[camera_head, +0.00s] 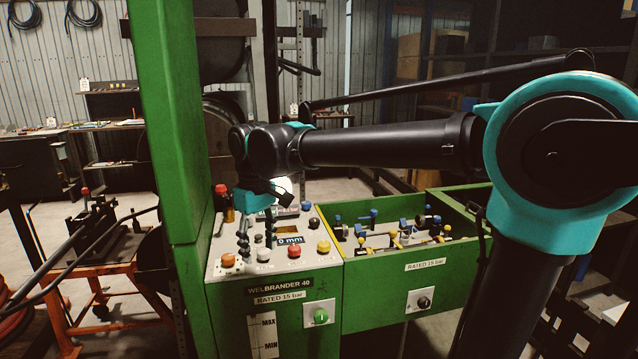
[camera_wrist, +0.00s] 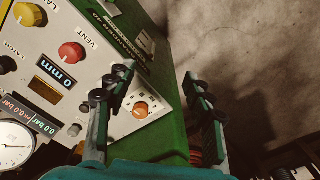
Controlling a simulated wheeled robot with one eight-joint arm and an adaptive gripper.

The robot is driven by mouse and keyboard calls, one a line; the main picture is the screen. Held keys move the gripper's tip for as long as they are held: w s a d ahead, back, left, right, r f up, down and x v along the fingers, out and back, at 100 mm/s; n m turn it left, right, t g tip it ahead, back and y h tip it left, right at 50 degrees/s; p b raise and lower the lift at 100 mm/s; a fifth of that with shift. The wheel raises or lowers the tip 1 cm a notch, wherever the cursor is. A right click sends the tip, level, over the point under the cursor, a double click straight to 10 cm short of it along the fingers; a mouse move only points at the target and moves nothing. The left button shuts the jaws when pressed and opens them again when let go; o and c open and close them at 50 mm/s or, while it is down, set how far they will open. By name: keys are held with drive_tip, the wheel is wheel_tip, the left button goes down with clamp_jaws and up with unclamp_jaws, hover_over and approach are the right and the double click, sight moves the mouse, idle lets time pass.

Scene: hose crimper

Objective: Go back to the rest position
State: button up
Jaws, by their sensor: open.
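My gripper (camera_head: 257,240) hangs at the end of my black and teal arm, pointing down over the left part of the sloped control panel (camera_head: 277,276) of the green crimper. In the wrist view, my gripper (camera_wrist: 158,105) is open and empty, with its two dark fingers wide apart. The orange knob (camera_wrist: 140,110) shows between the fingers, close to the left one; I see no finger closed on it. The panel's display (camera_head: 289,240) reads 0 mm.
A red button (camera_head: 294,252) and a yellow knob (camera_head: 323,247) stand on the panel. A green bin (camera_head: 410,272) with valves adjoins it on the right. A green post (camera_head: 168,120) rises just left of my gripper. An orange cart (camera_head: 103,268) stands at the left.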

drive_tip(key=w+d+f+m+t, duration=0.1)
drive_tip(key=d+f+m, duration=0.2)
drive_tip(key=d+f, duration=0.45)
drive_tip(key=w+d+f+m+t, duration=0.15)
drive_tip(key=d+f, duration=0.35)
drive_tip(key=d, duration=0.6)
drive_tip(key=s+d+f+m, duration=0.3)
drive_tip(key=s+d+f, duration=0.1)
drive_tip(key=d, duration=0.3)
drive_tip(key=s+d+f+m+t, duration=0.1)
drive_tip(key=s+d+f+m, duration=0.2)
drive_tip(key=d+f, duration=0.3)
drive_tip(key=shift+s+d+f, duration=0.35)
drive_tip(key=shift+s+d, duration=0.45)
drive_tip(key=shift+t, duration=0.25)
drive_tip(key=shift+c, duration=0.2)
